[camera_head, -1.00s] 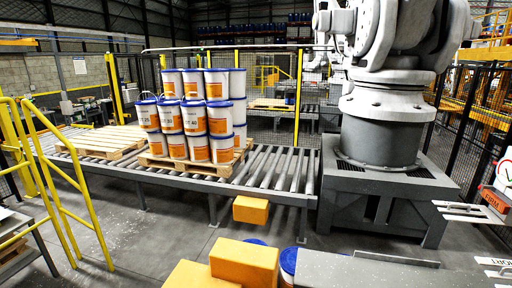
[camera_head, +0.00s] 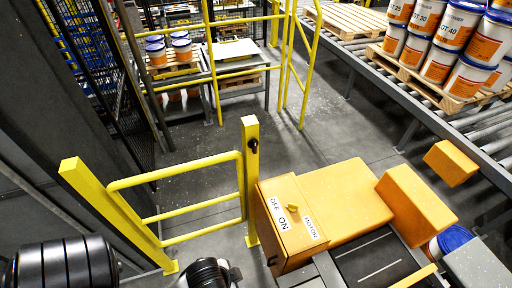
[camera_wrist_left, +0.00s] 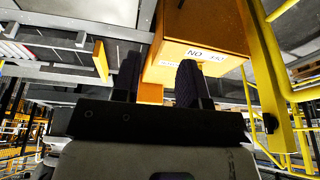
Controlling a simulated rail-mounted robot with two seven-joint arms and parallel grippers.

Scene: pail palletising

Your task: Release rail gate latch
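The yellow rail gate (camera_head: 190,200) stands at the lower left in the head view, between two yellow posts. A small black latch (camera_head: 253,144) sits on the upper part of the right post (camera_head: 250,180) and looks upright. In the wrist view, which looks upside down, the yellow post runs down the right side, with the black latch (camera_wrist_left: 270,123) on it. My left gripper (camera_wrist_left: 160,78) has its two black fingers apart, with nothing held between them. The latch is to the side of the fingers, not touching them. My right gripper is not in view.
An orange control box (camera_head: 285,225) with OFF/ON labels and a yellow switch stands right beside the latch post. A conveyor (camera_head: 375,265) adjoins it. Labelled pails (camera_head: 435,65) stand on a pallet at the upper right. Open floor (camera_head: 335,125) lies behind the gate.

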